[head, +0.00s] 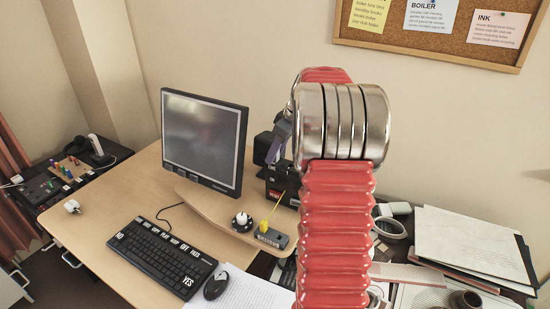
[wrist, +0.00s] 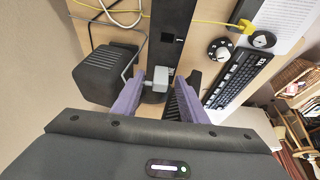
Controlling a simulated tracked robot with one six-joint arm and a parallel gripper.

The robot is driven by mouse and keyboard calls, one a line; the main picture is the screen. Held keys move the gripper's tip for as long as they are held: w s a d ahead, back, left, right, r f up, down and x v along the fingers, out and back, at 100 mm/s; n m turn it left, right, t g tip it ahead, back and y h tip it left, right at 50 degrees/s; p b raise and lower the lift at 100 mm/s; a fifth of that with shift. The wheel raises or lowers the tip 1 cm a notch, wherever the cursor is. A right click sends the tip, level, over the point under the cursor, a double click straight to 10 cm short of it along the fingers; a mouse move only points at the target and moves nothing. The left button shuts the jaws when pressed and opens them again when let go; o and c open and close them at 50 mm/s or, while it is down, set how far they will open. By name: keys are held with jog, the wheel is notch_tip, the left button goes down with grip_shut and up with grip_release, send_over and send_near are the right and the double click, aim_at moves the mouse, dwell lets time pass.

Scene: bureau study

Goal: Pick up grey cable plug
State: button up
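In the wrist view, a small grey block that looks like the grey cable plug (wrist: 160,80) sits between the tips of my gripper (wrist: 176,84). A grey cable runs from near it toward the left. The two purple fingers stand apart, with a gap on the right of the plug; I cannot tell whether the left finger touches it. In the head view, my gripper (head: 279,138) is partly hidden by my arm, to the right of and behind the monitor (head: 200,135). The plug is hidden there.
A black speaker-like box (wrist: 108,75) stands left of the fingers. A black upright panel (wrist: 170,40) rises just beyond the plug. The keyboard (head: 165,256) lies on the desk.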

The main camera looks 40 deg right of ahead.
dwell(0.5)
grip_shut()
